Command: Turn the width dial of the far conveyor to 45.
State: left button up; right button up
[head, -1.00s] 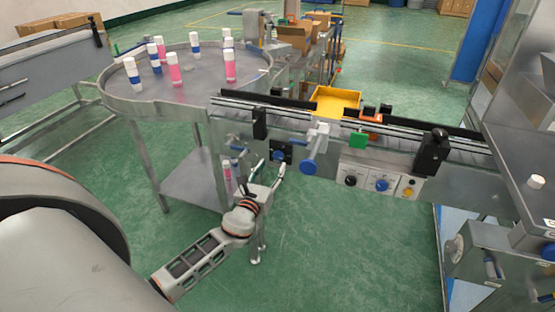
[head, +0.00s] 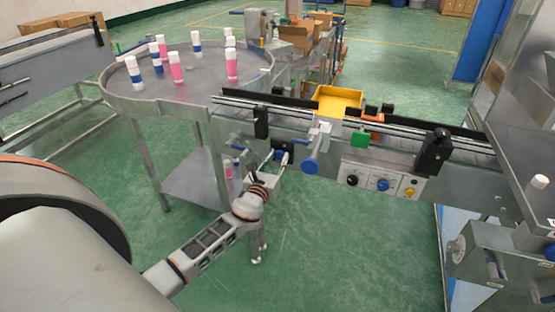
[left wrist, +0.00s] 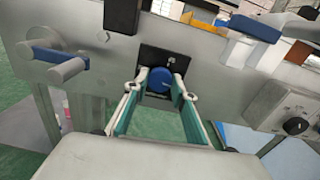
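The dial is a round blue knob (left wrist: 159,80) on a black plate in the conveyor's grey side panel (left wrist: 222,84). In the head view the dial (head: 280,155) is small and partly covered by my gripper. No number on it is readable. My left gripper (left wrist: 161,90) faces the panel with its two fingers apart, one tip on each side of the knob. A narrow gap seems to show on each side, but contact is hard to judge. The left gripper also shows in the head view (head: 274,165). My right gripper is not in view.
A blue-ended handle (head: 310,165) sticks out right of the dial, and another blue handle (left wrist: 62,60) lies left of it. A control box (head: 382,183) with knobs is farther right. A round table (head: 200,95) with pink and blue bottles stands left.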

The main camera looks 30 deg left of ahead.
pick_arm(q)
jog(key=shift+n, duration=0.5)
jog(key=n+b, duration=0.1)
jog(key=n, duration=0.3)
jog(key=shift+b, duration=0.35)
jog(key=n, duration=0.4)
jog(key=shift+b, duration=0.35)
jog(key=n, duration=0.4)
jog(key=shift+n, duration=1.4)
jog(key=o, duration=1.1)
